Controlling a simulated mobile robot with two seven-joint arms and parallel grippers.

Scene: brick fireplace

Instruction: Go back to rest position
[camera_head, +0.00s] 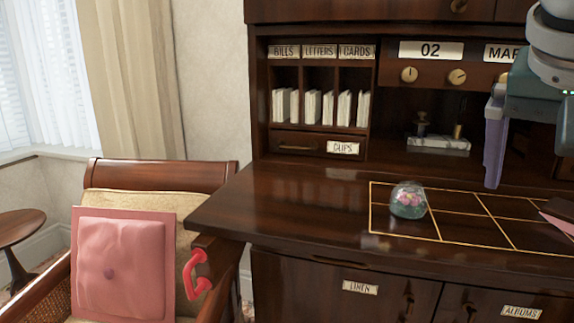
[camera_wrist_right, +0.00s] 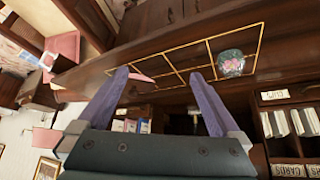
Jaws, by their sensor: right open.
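My right gripper (camera_head: 495,150) hangs at the upper right of the head view, in front of the desk and above its writing surface. In the right wrist view its two purple fingers (camera_wrist_right: 164,85) are spread wide, with nothing held between them. A glass paperweight with pink flowers (camera_head: 408,200) sits in a left cell of the gold-lined grid on the desk (camera_head: 290,205). The paperweight also shows in the wrist view (camera_wrist_right: 231,64), beyond the fingers and apart from them. My left gripper is in neither view.
A pink, partly cut-off item (camera_head: 560,220) lies at the grid's right end. Pigeonholes with envelopes (camera_head: 312,107) and a drawer unit stand behind. A chair with a pink cushion (camera_head: 122,265) and a red handle-shaped object (camera_head: 193,274) is at left. The desk's left end is clear.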

